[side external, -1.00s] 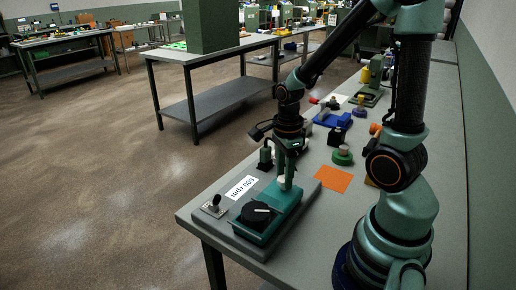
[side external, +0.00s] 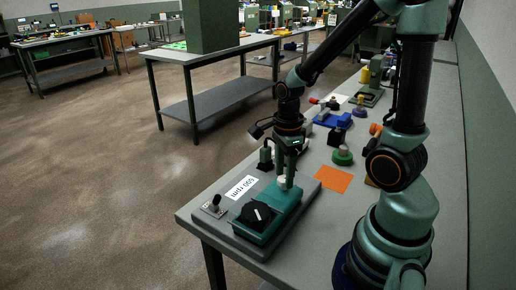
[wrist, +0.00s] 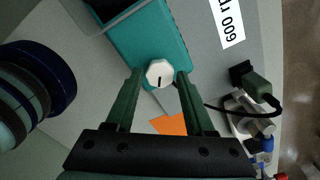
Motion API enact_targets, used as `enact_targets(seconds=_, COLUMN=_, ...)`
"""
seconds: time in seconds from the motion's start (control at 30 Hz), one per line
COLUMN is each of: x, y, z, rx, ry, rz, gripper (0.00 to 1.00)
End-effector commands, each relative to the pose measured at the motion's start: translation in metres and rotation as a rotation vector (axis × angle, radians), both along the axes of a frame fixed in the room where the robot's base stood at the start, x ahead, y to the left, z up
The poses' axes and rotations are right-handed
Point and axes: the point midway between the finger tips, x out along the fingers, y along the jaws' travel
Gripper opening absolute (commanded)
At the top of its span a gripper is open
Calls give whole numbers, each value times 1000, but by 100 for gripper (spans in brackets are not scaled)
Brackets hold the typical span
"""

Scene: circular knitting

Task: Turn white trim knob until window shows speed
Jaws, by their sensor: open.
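The teal unit (side external: 268,228) sits on a grey base at the near end of the bench. A black disc (side external: 254,216) with a white mark lies on its near end. The white trim knob (wrist: 160,73), faceted with a dark pointer line, stands on its other end; it also shows in the side view (side external: 283,182). My gripper (wrist: 160,78) is open, pointing down, with one finger on each side of the knob. Whether the fingers touch it I cannot tell. A white card (side external: 241,187) reads 600 rpm; it is cut off in the wrist view (wrist: 228,22).
A small lever switch (side external: 214,206) stands at the base's near left corner. An orange sheet (side external: 333,179), a green round part (side external: 342,156) and a blue tray (side external: 333,120) lie farther along the bench. Bare bench lies right of the unit.

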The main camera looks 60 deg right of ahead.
Motion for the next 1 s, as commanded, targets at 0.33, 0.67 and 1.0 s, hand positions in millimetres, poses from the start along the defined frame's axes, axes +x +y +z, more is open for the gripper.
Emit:
enact_targets(seconds=0.33, x=0, y=0, z=26, rx=-1, ry=-3, rz=0, gripper=54)
enact_targets(seconds=0.67, x=0, y=0, z=49, rx=-1, ry=-3, rz=0, gripper=54)
enact_targets(seconds=1.0, x=0, y=0, z=55, rx=-1, ry=-1, rz=0, gripper=54)
